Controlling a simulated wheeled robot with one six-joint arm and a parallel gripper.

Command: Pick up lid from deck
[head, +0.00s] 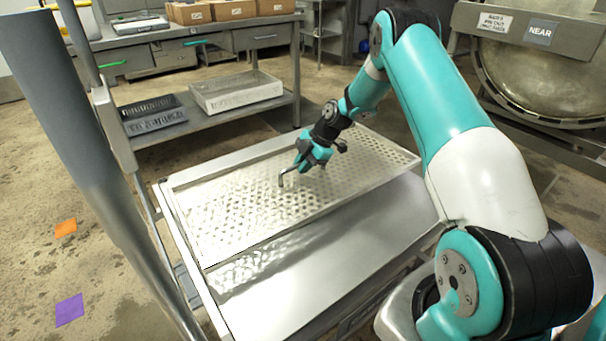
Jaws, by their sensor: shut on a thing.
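The lid (240,210) looks to be the wide, shallow metal tray-like piece with a perforated face. It lies over the back part of the metal deck (330,235); I cannot tell whether it touches the deck or is slightly raised. My gripper (288,178) reaches down at the middle of the lid and is shut on a thin bent metal handle (283,180) there. The fingertips are small in this view, and the arm hides part of the lid's far edge.
A workbench (215,40) with cardboard boxes (230,10) stands behind. Its lower shelf holds a grey crate (152,118) and a white tray (236,92). A large round vessel (540,80) with a "NEAR" sign is at the right. Orange and purple floor markers (69,310) lie at left.

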